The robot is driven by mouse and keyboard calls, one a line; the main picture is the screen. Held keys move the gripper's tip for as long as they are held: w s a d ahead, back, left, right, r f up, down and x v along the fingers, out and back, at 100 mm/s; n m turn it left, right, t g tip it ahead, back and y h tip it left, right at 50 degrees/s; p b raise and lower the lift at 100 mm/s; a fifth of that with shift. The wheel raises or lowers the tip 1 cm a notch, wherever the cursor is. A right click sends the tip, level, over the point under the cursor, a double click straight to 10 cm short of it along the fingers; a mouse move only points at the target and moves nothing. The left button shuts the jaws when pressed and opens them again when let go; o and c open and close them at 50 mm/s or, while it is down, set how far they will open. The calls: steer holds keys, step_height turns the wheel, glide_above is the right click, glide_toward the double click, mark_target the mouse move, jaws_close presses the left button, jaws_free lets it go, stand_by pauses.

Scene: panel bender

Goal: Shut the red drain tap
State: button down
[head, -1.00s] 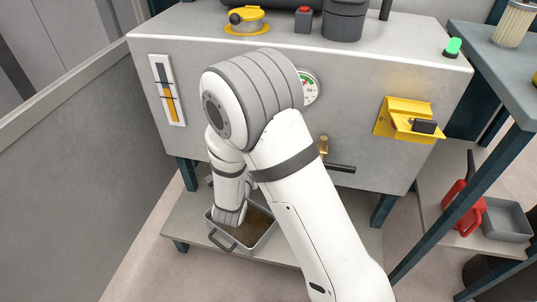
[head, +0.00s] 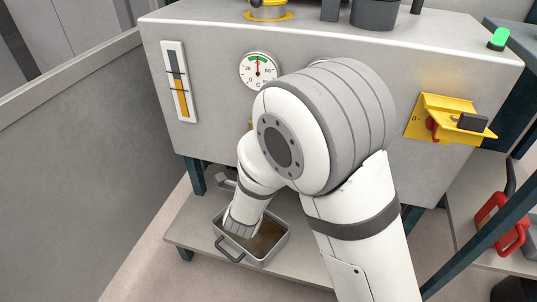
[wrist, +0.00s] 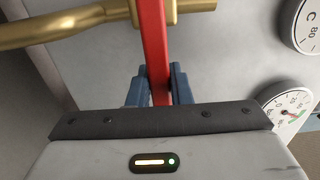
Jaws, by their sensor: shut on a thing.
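The drain tap's red lever (wrist: 155,45) runs up and down the wrist view, between the two blue fingers of my gripper (wrist: 158,85). The fingers are shut on it. Its top meets a brass tap body (wrist: 160,12), with a brass pipe (wrist: 70,25) running off to the left. The lever's far end is hidden behind my gripper's body. In the head view I cannot make out the tap or my fingertips; my arm covers much of the machine's lower front.
A grey tray (head: 277,250) with brown liquid stands on the low shelf under the machine. A dial gauge (head: 258,70) and a level gauge (head: 178,82) are on the front panel. A yellow switch plate (head: 425,125) is at right. A grey wall stands close at left.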

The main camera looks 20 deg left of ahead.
steer(key=c, duration=1.6)
jaws_free()
steer(key=shift+w+d, duration=0.15)
steer(key=shift+o, duration=1.4)
steer(key=shift+s, duration=0.4)
steer(key=s+p, duration=0.1)
steer(key=s, duration=0.6)
steer(key=shift+p, duration=0.4)
steer(key=shift+s, duration=0.1)
